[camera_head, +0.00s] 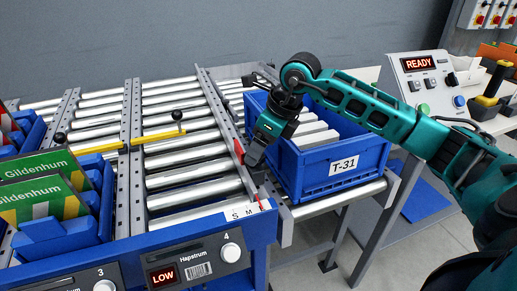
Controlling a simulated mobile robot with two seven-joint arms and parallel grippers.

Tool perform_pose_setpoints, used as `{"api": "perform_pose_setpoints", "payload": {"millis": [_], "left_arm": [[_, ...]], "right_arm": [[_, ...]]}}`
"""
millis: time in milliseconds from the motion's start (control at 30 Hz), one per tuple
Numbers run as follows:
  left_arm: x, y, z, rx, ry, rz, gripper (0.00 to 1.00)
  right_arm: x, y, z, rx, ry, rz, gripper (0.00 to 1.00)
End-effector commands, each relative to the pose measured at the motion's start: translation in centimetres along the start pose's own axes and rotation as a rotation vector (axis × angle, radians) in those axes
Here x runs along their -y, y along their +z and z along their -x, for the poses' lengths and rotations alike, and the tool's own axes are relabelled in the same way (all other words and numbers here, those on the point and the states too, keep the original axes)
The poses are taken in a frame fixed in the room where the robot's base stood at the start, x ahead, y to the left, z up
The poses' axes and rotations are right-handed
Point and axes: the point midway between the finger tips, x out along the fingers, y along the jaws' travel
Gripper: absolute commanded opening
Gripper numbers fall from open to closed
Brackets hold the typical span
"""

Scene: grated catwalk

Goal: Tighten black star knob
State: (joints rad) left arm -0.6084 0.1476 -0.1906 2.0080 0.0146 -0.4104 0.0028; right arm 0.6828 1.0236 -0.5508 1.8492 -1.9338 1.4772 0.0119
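No black star knob can be clearly made out; the area at my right gripper's tip is partly covered by the gripper itself. My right gripper (256,154) comes in from the right and points down at the grey side rail (222,118), just left of the blue T-31 crate. Its fingers look close together, but whether they are shut on something cannot be told. A red part (238,148) shows on the rail beside the fingertips. A scale marked S and M (243,211) sits at the rail's front end. My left gripper is not in view.
The blue T-31 crate (343,168) holds pale bars, right beside my gripper. Roller lanes (188,163) lie left, with yellow stops bearing black ball knobs (177,115). Green Gildenhum boxes (45,190) stand at far left. A READY control panel (424,85) stands behind my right arm.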

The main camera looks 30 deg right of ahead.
Motion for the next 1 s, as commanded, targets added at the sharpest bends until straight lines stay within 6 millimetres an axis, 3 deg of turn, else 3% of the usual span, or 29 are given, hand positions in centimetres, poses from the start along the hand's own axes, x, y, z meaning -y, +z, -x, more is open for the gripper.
{"api": "perform_pose_setpoints", "payload": {"millis": [300, 500, 1000], "left_arm": [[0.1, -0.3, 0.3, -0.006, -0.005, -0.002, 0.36], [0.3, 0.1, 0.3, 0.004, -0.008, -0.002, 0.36], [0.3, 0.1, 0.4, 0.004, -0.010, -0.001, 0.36]], "right_arm": [[0.1, 0.1, 7.3, 0.003, -0.005, 0.000, 0.75], [0.1, 0.1, 10.0, 0.002, -0.003, 0.000, 0.75], [0.0, 0.0, 10.8, 0.001, -0.001, 0.000, 0.75]]}}
